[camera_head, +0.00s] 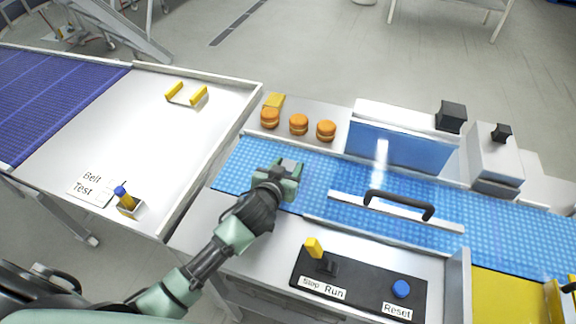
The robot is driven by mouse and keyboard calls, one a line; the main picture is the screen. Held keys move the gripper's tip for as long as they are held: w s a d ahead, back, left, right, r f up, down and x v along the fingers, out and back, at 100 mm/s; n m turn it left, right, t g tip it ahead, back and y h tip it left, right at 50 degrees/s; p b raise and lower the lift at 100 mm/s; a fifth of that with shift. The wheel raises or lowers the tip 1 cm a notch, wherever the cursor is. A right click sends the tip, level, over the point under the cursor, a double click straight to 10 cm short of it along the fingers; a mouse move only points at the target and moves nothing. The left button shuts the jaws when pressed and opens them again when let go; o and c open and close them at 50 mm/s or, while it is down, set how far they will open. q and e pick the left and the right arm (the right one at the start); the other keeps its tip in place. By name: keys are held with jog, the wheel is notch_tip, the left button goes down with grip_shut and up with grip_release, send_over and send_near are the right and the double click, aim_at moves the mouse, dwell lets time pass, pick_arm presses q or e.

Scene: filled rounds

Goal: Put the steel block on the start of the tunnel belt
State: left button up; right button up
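The blue tunnel belt (236,170) runs from the left toward the right, under a tunnel cover with a blue window (398,146). My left gripper (288,172) is low over the left stretch of this belt, left of the tunnel. Its fingers point away from me, and the dark wrist hides the belt beneath them. I cannot tell whether the fingers are apart or closed on something. I cannot make out the steel block; it may be hidden at the fingers. My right gripper is not in view.
Three orange rounds (298,124) and a yellow piece stand behind the belt. A black handle (400,203) rises from the rail in front of the tunnel. A control panel (345,283) with a yellow lever and blue button is nearer. A white tray table (150,118) with yellow brackets is left.

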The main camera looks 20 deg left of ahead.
pick_arm(q)
jog(key=shift+o, duration=0.6)
jog(key=shift+r, duration=0.1)
jog(key=shift+r, duration=0.25)
jog(key=b+v, duration=0.1)
jog(key=v, duration=0.9)
jog(key=shift+s+f, duration=0.1)
jog(key=shift+s, duration=0.15)
jog(key=shift+v, duration=0.8)
